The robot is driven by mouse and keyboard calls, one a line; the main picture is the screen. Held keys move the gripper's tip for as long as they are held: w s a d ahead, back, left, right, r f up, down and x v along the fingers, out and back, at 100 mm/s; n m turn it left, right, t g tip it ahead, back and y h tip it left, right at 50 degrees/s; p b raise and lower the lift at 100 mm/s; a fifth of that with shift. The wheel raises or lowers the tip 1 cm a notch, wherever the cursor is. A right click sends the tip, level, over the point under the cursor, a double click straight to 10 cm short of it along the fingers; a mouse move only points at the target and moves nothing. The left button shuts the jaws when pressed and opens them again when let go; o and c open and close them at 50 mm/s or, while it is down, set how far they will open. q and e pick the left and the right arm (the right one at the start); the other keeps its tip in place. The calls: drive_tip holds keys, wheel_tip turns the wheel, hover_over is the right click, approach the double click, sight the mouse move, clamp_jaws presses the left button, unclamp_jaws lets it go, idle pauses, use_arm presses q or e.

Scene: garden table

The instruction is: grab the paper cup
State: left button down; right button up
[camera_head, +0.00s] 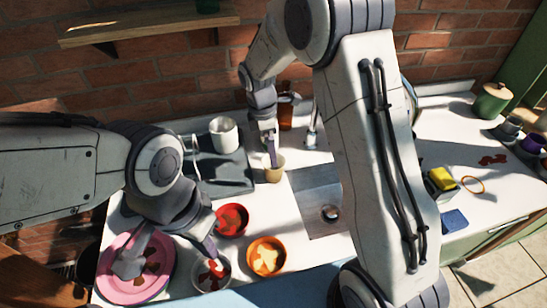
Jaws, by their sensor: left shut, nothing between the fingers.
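A small tan cup (274,173), which looks like the paper cup, stands upright on the white counter left of the sink. My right gripper (271,152) points down at its rim, with the fingertips at or just inside the mouth. I cannot tell whether they touch or grip it, and the fingers are too small to judge. My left gripper (213,259) is shut and empty, tip down over a pale bowl (201,283) with red and light contents at the front.
A red bowl (241,229), an orange bowl (280,268) and a pink plate (105,287) lie at the front left. A white mug (224,134) stands behind the cup. The sink (314,196) is right of the cup. A yellow sponge (442,178) is far right.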

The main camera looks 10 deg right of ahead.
drive_tip(key=f, duration=0.1)
drive_tip(key=d+f, duration=0.1)
drive_tip(key=f, duration=0.1)
drive_tip(key=f+p, duration=0.1)
drive_tip(key=f, duration=0.1)
drive_tip(key=shift+w+d+f, duration=0.15)
drive_tip(key=shift+w+d, duration=0.15)
drive_tip(key=shift+w, duration=0.1)
drive_tip(key=shift+s+f+p, duration=0.1)
drive_tip(key=shift+f+p, duration=0.3)
drive_tip(key=shift+f, duration=0.2)
wheel_tip(320, 180, down, 4)
drive_tip(key=shift+s+r+p, duration=0.1)
drive_tip(key=shift+r+p, duration=0.1)
drive_tip(key=shift+p, duration=0.5)
drive_tip(key=shift+f, duration=0.4)
drive_tip(key=shift+c, duration=0.3)
drive_tip(key=c, duration=1)
